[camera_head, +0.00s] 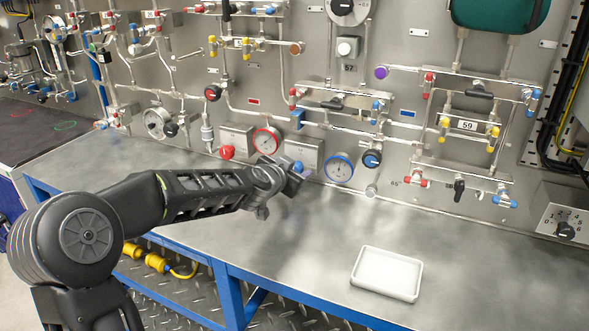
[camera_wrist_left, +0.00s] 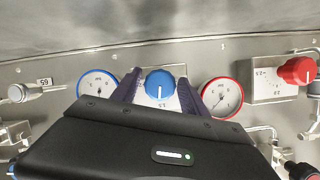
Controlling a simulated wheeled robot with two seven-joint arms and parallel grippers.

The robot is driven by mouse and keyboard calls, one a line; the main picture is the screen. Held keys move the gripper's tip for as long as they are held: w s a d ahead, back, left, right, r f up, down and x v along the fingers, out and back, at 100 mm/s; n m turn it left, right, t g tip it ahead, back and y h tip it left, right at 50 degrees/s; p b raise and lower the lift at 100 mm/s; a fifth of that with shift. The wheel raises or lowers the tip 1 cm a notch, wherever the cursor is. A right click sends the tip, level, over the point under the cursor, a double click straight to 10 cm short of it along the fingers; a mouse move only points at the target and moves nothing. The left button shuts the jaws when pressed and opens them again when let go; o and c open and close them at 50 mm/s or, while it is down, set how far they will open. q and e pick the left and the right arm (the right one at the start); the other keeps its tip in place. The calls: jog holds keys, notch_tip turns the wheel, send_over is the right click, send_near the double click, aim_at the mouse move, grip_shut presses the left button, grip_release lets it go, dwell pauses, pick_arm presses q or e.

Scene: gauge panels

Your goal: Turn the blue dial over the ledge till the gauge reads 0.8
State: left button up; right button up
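The blue dial (camera_head: 298,166) sits on a steel box on the panel, just above the bench ledge. It also shows in the left wrist view (camera_wrist_left: 159,84) with a white pointer line. My left gripper (camera_head: 296,178) is at the dial. In the left wrist view its dark fingers (camera_wrist_left: 159,79) are apart, one on each side of the dial, with visible gaps; contact is not visible. The blue-rimmed gauge (camera_head: 339,167) is right of the dial; its reading is too small to tell. It shows left of the dial in the left wrist view (camera_wrist_left: 98,87). My right gripper is not in view.
A red-rimmed gauge (camera_head: 267,140) and a red dial (camera_head: 227,152) are left of the blue dial. Pipes and valves cover the panel. A white tray (camera_head: 388,293) stands on the otherwise clear bench (camera_head: 300,240).

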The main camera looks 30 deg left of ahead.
pick_arm(q)
grip_shut()
dwell(0.3)
jog(key=shift+f+b, duration=0.2)
jog(key=shift+b, duration=0.7)
jog(key=n+h+b, duration=0.1)
jog(key=n+b, duration=0.1)
jog(key=b, duration=0.3)
jog(key=n+h+b, duration=0.1)
jog(key=n+b, duration=0.1)
jog(key=b, duration=0.4)
jog(key=shift+f+h, duration=0.4)
jog(key=n+h+b, duration=0.1)
jog(key=n+b, duration=0.1)
jog(key=b, duration=0.2)
jog(key=n+t+h+b, duration=0.1)
jog(key=n+b, duration=0.1)
jog(key=b, duration=0.2)
jog(key=shift+r+b, duration=0.2)
jog(key=shift+b, duration=0.15)
jog(key=shift+r+n+h+b, duration=0.25)
jog(key=shift+n+h+b, duration=0.25)
jog(key=shift+n+b, duration=0.3)
